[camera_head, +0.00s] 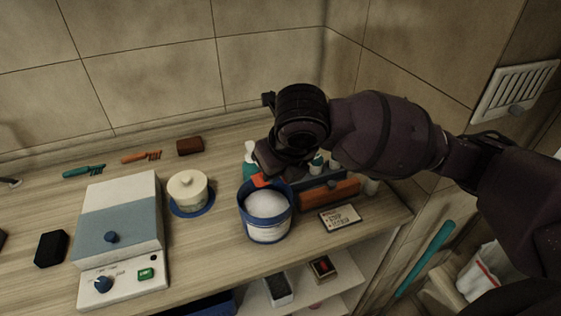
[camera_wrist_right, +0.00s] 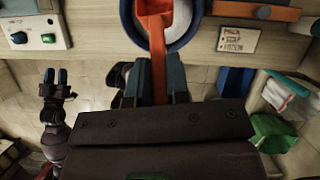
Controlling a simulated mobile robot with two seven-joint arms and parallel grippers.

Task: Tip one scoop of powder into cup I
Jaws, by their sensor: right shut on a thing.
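A blue tub (camera_head: 281,230) of white powder (camera_head: 264,206) stands near the counter's front edge. My right gripper (camera_wrist_right: 160,85) is shut on the handle of an orange scoop (camera_wrist_right: 155,30). In the head view the scoop (camera_head: 261,181) shows below my wrist, at the tub's back rim. In the right wrist view its bowl overlaps the tub opening (camera_wrist_right: 190,30); I see no clear powder in it. A cream cup-like vessel (camera_head: 188,186) sits on a blue round base left of the tub; no mark is readable. My left gripper (camera_wrist_right: 55,78) shows open and empty in the right wrist view.
A white and blue device (camera_head: 120,225) with a knob stands left of the cream vessel. A label card (camera_head: 340,217), an orange-fronted rack (camera_head: 330,194) and bottles crowd the tub's right and back. Brushes (camera_head: 141,157) and a brown block (camera_head: 190,146) lie along the wall.

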